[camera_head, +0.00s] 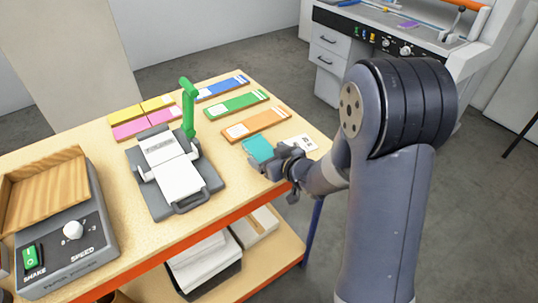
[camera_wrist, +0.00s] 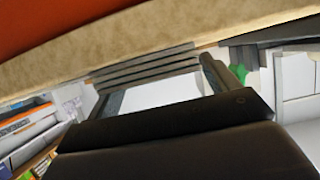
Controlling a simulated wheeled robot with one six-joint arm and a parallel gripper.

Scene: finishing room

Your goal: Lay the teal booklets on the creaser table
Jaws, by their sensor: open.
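The teal booklets (camera_head: 258,149) lie at the right part of the wooden worktable, beside the orange strip. Their number is unclear. My gripper (camera_head: 282,162) is at their right side, very close to them, and partly covers that end. In the wrist view my gripper (camera_wrist: 160,80) is open, with its two fingers apart. Several stacked grey edges (camera_wrist: 145,66) show between the fingertips; whether the fingers touch them is unclear. The creaser (camera_head: 172,180), a grey device with a pale bed and a raised green lever (camera_head: 188,108), stands left of the booklets.
Orange (camera_head: 256,124), green (camera_head: 236,103) and blue (camera_head: 222,88) strips lie behind the booklets. Yellow (camera_head: 125,115) and pink (camera_head: 131,131) pads lie behind the creaser. A grey shaker machine with a wooden tray (camera_head: 45,183) stands at left. A white card (camera_head: 303,143) lies near the right edge.

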